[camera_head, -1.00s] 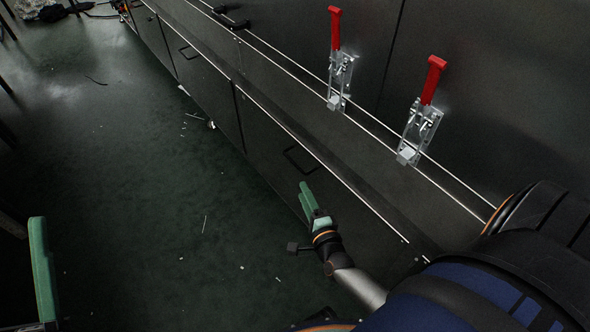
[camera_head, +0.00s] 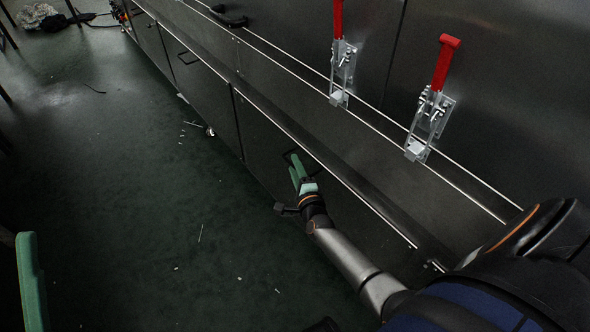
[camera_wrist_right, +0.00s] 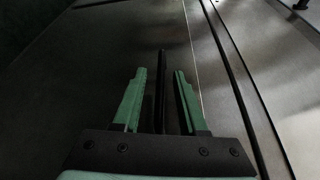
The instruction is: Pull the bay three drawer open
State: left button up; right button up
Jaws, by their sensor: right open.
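The nearest drawer front in the row (camera_head: 262,140) is dark and looks flush with the cabinet. Its black handle (camera_head: 287,153) shows just past my right gripper (camera_head: 297,168), whose green fingers overlap it in the head view. In the right wrist view the handle (camera_wrist_right: 161,85) is a thin dark bar seen edge-on between the two green fingers of my right gripper (camera_wrist_right: 159,74). The fingers are open, with a gap on each side of the bar. One green finger of my left gripper (camera_head: 30,275) shows at the lower left, away from the cabinet; its other finger is hidden.
Two red-handled toggle clamps (camera_head: 343,70) (camera_head: 430,115) sit on the panel above. The dark green floor (camera_head: 130,220) beside the cabinet is mostly clear, with small scraps.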

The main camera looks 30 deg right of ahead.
jog(key=shift+w, duration=0.15)
grip_shut()
dwell(1.4)
